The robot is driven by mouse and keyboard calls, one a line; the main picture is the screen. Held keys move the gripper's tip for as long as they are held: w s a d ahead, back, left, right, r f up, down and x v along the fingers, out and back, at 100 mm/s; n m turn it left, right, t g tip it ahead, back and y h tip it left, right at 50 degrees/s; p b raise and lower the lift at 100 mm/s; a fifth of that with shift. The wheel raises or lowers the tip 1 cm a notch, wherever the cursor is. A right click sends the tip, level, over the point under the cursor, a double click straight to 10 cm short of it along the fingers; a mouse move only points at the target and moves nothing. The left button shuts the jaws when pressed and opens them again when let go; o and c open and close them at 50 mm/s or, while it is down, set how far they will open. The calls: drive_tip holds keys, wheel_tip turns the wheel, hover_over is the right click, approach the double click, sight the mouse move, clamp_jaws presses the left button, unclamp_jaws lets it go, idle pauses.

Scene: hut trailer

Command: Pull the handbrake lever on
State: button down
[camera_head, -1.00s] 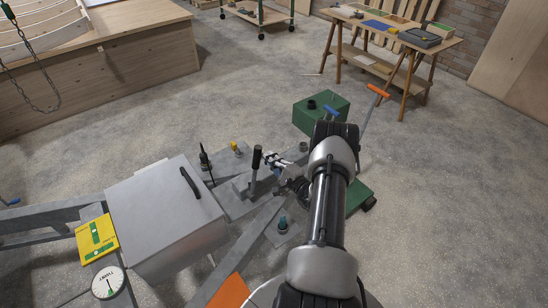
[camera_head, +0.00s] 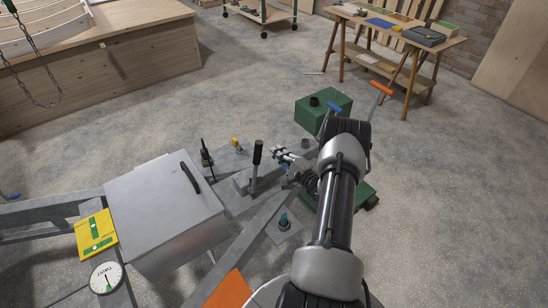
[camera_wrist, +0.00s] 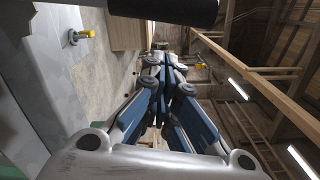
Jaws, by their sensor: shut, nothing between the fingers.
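The handbrake lever (camera_head: 257,154) has a black grip on a metal shaft and stands nearly upright on a grey base on the trailer drawbar. My gripper (camera_head: 276,151) is just right of the lever, with a small gap between them in the head view. Its fingers are shut and empty. In the wrist view the fingertips (camera_wrist: 164,62) show blue pads close together. A dark cylinder (camera_wrist: 165,10) crosses the top of the wrist view, apart from the fingertips; it looks like the lever's grip.
A grey box (camera_head: 165,215) with a black handle stands left of the lever. A yellow card (camera_head: 96,235) and a round dial (camera_head: 106,278) are at lower left. A green box (camera_head: 323,110) stands behind my arm. A workbench (camera_head: 400,35) is farther back. Open floor lies beyond the drawbar.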

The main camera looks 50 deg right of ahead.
drive_tip(key=s+p, duration=0.2)
drive_tip(key=s, duration=0.8)
drive_tip(key=shift+s+a+p, duration=0.2)
drive_tip(key=shift+a+p, duration=0.15)
drive_tip(key=shift+a, duration=0.05)
drive_tip(key=shift+f, duration=0.1)
